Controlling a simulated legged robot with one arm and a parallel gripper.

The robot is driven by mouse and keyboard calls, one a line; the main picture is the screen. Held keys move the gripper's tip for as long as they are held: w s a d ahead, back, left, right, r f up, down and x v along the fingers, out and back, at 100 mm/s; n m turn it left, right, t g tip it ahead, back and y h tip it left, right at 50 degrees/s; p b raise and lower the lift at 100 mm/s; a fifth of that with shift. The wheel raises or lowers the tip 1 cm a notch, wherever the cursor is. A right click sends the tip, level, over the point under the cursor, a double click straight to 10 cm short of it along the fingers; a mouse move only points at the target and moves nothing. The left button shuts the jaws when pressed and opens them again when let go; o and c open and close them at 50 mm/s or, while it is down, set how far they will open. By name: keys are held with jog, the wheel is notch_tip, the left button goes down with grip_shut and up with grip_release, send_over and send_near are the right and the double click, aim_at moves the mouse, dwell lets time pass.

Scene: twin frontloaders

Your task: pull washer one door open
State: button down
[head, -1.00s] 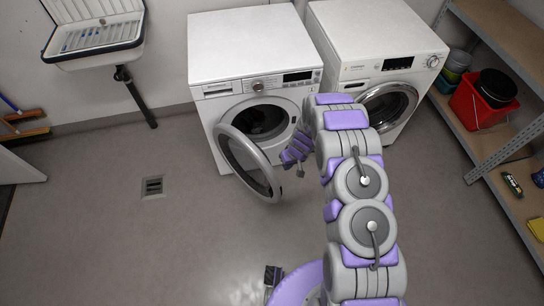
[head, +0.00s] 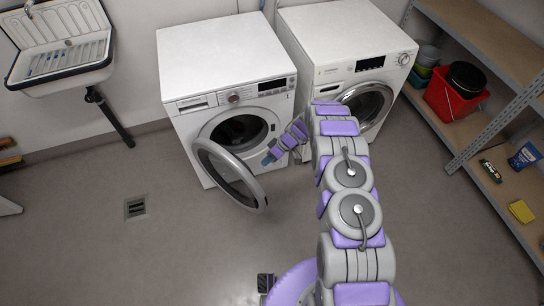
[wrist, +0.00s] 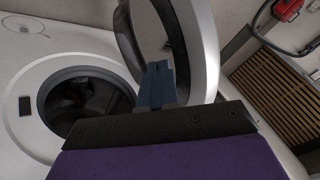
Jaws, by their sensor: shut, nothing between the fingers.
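Washer one, which I take to be the left white washer (head: 222,62), has its round door (head: 252,187) swung wide open toward the left front. Its dark drum opening (head: 238,130) is exposed. My gripper (head: 267,160) is in front of the drum opening, on the door's inner side, to the right of the door ring. In the wrist view the fingers (wrist: 157,84) are shut and empty, overlapping the door ring (wrist: 198,45); I cannot tell whether they touch it. The drum opening (wrist: 85,100) is at the left there.
A second white washer (head: 345,35) stands to the right, its door shut and partly hidden by my arm. A shelf unit (head: 475,155) with a red bucket (head: 452,100) is at the right. A sink (head: 62,75) hangs at the left. The floor around the drain (head: 136,207) is clear.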

jog(key=s+a+f+b, duration=0.1)
jog(key=s+a+f, duration=0.1)
jog(key=s+a, duration=0.1)
jog(key=shift+s+a+f+b, duration=0.25)
jog(key=shift+a+f+b, duration=0.1)
jog(key=shift+a, duration=0.4)
